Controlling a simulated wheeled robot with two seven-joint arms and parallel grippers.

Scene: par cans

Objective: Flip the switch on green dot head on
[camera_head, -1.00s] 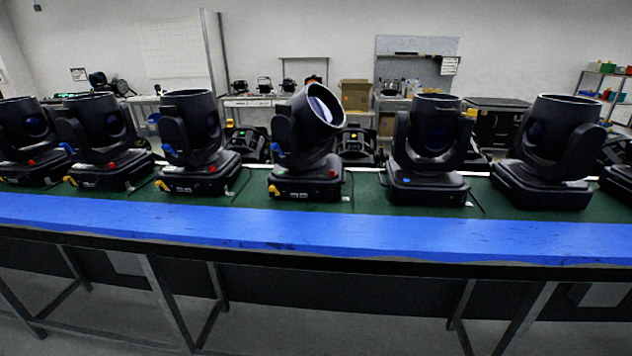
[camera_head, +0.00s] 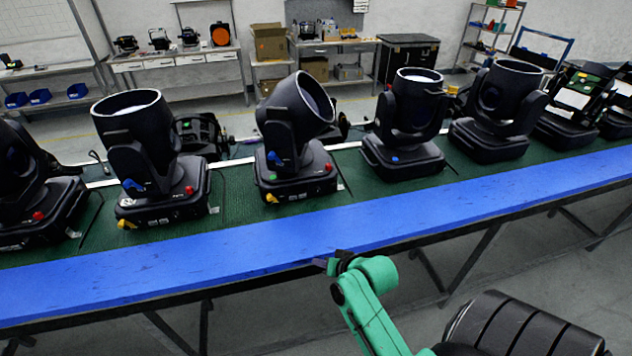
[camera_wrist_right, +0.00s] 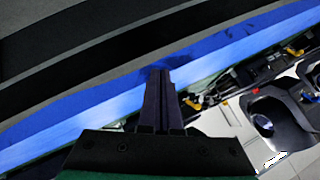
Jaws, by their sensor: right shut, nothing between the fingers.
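The moving head with a small green dot on its base (camera_head: 296,187) stands on the green bench top near the middle of the head view, its barrel tilted to the upper right. The same base has a red dot at its right end and yellow and blue plugs on its left. I cannot make out its switch. My right gripper (camera_head: 322,262) is shut and empty at the blue front edge, below and apart from this head. In the right wrist view its dark closed fingers (camera_wrist_right: 162,82) lie over the blue edge. My left gripper is not in view.
Similar heads stand in a row, one to the left (camera_head: 160,205) with a red dot and one to the right (camera_head: 402,165) with a blue dot. Cables lie between the bases. The blue front strip (camera_head: 250,240) is bare. Shelves and boxes stand behind.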

